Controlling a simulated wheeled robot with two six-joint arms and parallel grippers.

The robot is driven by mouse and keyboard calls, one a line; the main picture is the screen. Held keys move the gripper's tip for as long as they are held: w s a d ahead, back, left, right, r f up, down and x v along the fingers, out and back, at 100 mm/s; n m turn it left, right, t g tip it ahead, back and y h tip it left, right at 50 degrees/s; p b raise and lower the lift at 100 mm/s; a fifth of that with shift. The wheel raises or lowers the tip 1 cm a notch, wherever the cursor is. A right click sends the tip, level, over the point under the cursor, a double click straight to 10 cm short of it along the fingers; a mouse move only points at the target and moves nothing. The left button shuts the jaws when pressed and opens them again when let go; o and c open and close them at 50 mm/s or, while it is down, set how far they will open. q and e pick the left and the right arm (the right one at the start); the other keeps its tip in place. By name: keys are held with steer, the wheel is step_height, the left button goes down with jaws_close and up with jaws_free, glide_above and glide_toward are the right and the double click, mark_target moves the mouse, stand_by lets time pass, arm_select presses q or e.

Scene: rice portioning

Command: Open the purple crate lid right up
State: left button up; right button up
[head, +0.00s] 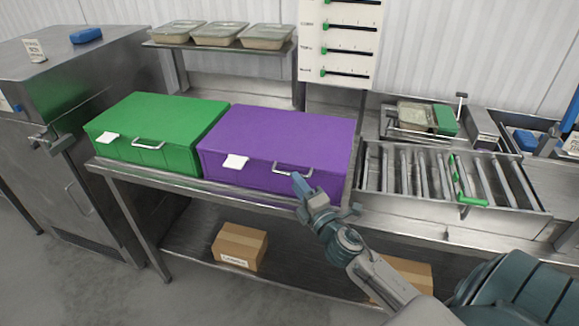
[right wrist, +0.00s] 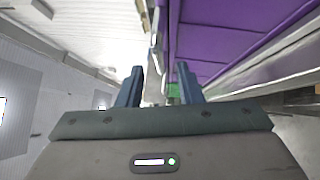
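The purple crate (head: 275,135) stands on the steel table with its lid down. A pale bar handle (head: 292,171) and a white tag (head: 235,161) are on its front. My right gripper (head: 302,188) is just in front of the crate, close below the handle's right part. In the right wrist view the two blue fingers of my right gripper (right wrist: 160,75) stand apart, with the purple crate (right wrist: 205,40) up and to the right. A pale handle (right wrist: 155,40) shows ahead of the gap; I cannot tell if the fingers touch it. My left gripper is not in view.
A closed green crate (head: 160,120) stands directly left of the purple one. A roller conveyor (head: 430,180) is to the right. A shelf with several trays (head: 220,34) and a slider panel (head: 340,40) are behind. A cardboard box (head: 240,246) sits on the lower shelf.

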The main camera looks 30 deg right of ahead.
steer(key=w, duration=0.2)
steer(key=w+r+p, duration=0.1)
steer(key=w, duration=0.1)
steer(key=shift+p, duration=0.3)
steer(key=shift+w+d+f, duration=0.15)
steer(key=shift+w, duration=0.3)
jaws_close()
